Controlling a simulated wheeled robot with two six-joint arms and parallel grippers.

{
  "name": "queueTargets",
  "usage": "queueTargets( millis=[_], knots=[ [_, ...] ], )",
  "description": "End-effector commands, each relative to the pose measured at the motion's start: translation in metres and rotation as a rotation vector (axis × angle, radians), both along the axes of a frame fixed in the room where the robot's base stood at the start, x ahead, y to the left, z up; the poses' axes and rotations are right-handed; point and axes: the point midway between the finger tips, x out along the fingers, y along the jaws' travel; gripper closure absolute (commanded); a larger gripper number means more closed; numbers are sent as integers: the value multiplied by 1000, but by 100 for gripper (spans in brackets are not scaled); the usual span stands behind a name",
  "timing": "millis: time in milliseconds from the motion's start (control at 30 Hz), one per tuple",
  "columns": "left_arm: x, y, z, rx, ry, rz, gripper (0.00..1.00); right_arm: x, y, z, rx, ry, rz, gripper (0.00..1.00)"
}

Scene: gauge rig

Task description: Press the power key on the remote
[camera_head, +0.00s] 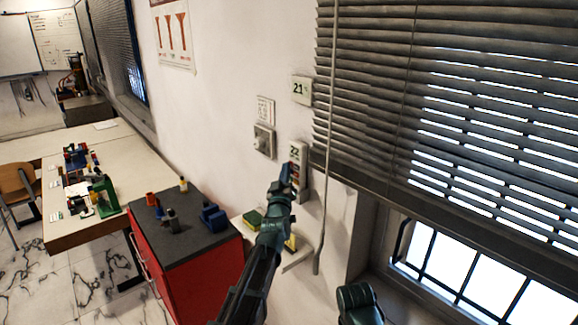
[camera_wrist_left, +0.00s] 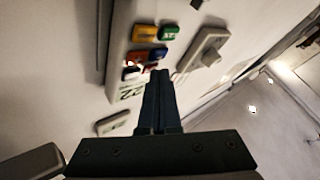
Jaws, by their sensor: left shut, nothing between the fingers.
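The remote (camera_head: 303,153) is a pale upright panel on the white wall, marked "22". In the left wrist view the remote (camera_wrist_left: 119,60) carries several coloured keys, among them a yellow key (camera_wrist_left: 145,32) and a green key (camera_wrist_left: 168,32), with blue, orange, red and white ones near the fingertips. I cannot tell which is the power key. My left gripper (camera_head: 287,168) is shut and empty, its tips (camera_wrist_left: 158,73) in front of the remote's lower keys and partly hiding them. I cannot tell whether they touch.
A wall switch (camera_head: 264,141) and a "21" plate (camera_head: 302,90) are close by on the wall. A pale rod (camera_head: 328,150) hangs right of the remote beside dark blinds (camera_head: 450,90). A red cabinet (camera_head: 200,275) with small items stands left.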

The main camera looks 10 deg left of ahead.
Motion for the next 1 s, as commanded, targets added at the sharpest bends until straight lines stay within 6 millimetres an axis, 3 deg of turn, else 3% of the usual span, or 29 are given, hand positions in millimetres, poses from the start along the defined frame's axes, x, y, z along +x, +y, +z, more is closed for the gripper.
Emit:
queueTargets(
  millis=[1000],
  knots=[
    [-23, 18, 0, 2, 0, 2, 100, 0, 0, 0, 0, 0, 0, 50]
  ],
)
